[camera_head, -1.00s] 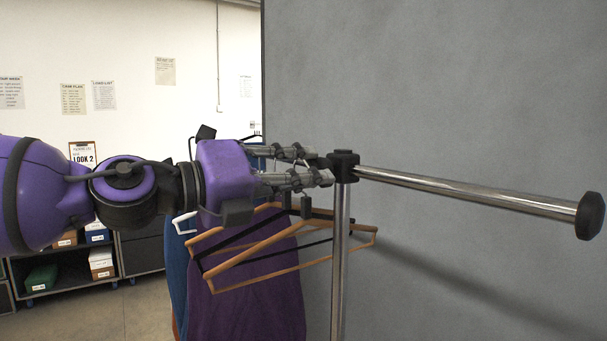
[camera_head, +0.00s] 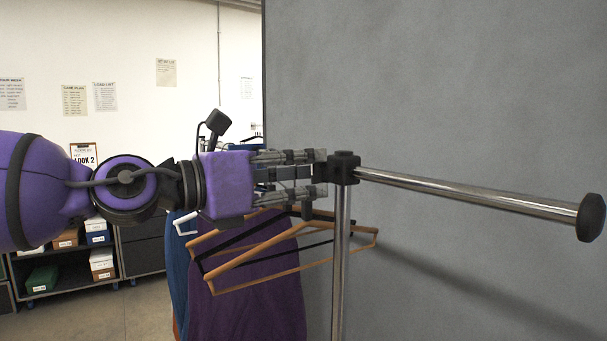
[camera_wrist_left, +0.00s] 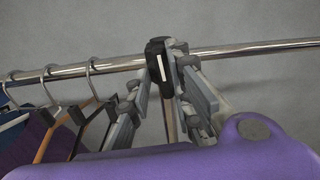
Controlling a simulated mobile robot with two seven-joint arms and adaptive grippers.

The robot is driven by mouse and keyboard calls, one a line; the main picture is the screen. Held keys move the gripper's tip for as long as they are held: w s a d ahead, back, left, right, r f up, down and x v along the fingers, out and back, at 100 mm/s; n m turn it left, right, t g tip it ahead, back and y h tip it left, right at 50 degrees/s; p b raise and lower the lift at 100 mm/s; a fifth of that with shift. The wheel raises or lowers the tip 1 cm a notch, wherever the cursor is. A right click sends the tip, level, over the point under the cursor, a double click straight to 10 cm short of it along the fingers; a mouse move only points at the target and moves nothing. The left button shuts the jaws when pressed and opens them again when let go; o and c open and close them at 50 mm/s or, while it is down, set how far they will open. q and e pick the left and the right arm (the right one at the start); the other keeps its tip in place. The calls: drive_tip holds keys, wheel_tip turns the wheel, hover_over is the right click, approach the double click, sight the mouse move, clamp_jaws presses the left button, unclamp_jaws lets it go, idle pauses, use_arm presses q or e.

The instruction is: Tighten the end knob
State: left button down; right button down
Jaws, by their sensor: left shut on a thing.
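A black joint fitting (camera_head: 343,168) sits where the chrome upright (camera_head: 340,250) meets the chrome rail (camera_head: 450,190). My left gripper (camera_head: 318,172) reaches in from the left, its fingertips right at the fitting's left side. My right gripper is not in view.
Wooden hangers (camera_head: 290,240) with purple and blue garments (camera_head: 250,305) hang just below my left gripper. A round black cap (camera_head: 590,217) closes the rail's right end. A grey panel (camera_head: 450,80) stands behind. Shelves with boxes (camera_head: 75,255) stand at the left back.

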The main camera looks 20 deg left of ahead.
use_arm(q)
drive_tip(key=shift+m, duration=0.6)
drive_tip(key=c, duration=1.6)
unclamp_jaws()
drive_tip(key=shift+o, duration=0.2)
wheel_tip(320, 180, up, 10)
drive_tip(key=shift+f, duration=0.1)
